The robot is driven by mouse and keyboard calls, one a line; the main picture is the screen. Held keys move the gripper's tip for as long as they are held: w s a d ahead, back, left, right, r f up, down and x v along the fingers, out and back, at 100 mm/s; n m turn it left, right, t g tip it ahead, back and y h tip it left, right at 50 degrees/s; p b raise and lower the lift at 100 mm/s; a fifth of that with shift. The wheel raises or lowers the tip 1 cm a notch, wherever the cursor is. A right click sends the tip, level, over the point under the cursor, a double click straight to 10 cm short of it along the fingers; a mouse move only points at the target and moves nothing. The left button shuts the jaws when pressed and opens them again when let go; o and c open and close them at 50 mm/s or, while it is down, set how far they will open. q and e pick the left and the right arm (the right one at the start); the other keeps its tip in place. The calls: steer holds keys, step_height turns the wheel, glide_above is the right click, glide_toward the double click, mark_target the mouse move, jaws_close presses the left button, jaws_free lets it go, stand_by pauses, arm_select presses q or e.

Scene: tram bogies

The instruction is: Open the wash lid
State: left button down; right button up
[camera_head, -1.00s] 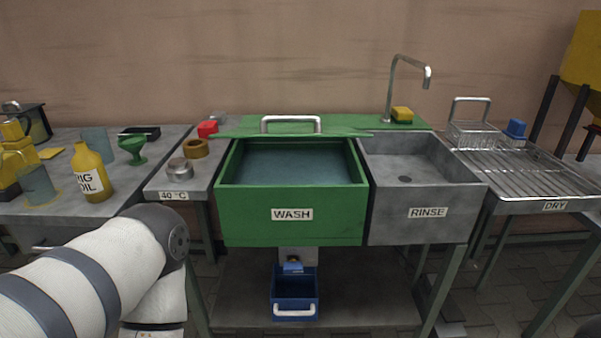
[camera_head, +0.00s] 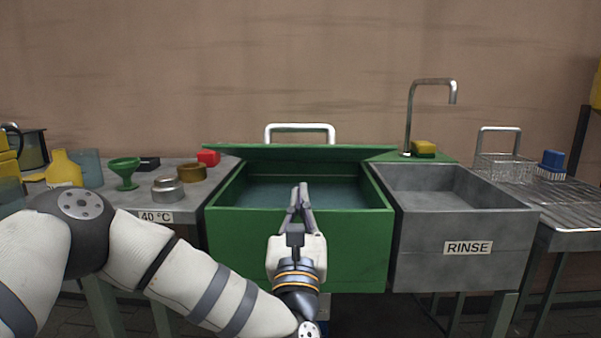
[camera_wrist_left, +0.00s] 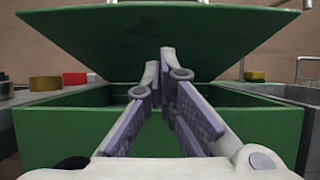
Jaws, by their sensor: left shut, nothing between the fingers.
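The wash lid (camera_head: 290,152) is a green panel with a pale metal handle (camera_head: 300,127). It stands raised at the back of the green wash tub (camera_head: 350,240), whose inside shows a dark blue-green surface. In the left wrist view the lid (camera_wrist_left: 160,40) tilts above the tub (camera_wrist_left: 60,130) with its underside showing. My left gripper (camera_head: 302,188) is shut and empty, pointing at the tub from the front; its fingers also show in the left wrist view (camera_wrist_left: 165,58). It appears apart from the lid. My right gripper is out of view.
A grey rinse basin (camera_head: 455,250) with a tap (camera_head: 411,110) adjoins the tub on the right. A wire basket (camera_head: 497,168) stands beyond it. On the left counter are a green funnel cup (camera_head: 124,170), metal and brass rings and a red block (camera_head: 208,158).

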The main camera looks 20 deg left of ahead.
mark_target(302, 146)
arm_select(q)
steer(key=w+r, duration=0.1)
steer(key=r, duration=0.1)
steer(key=w+a+r, duration=0.1)
steer(key=w+r, duration=0.1)
steer(key=shift+w+r, duration=0.15)
steer(key=shift+r, duration=0.05)
steer(key=shift+w+r, duration=0.15)
steer(key=shift+r, duration=0.1)
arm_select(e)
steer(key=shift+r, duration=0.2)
arm_select(q)
steer(key=shift+r+p, duration=0.1)
steer(key=shift+p, duration=0.2)
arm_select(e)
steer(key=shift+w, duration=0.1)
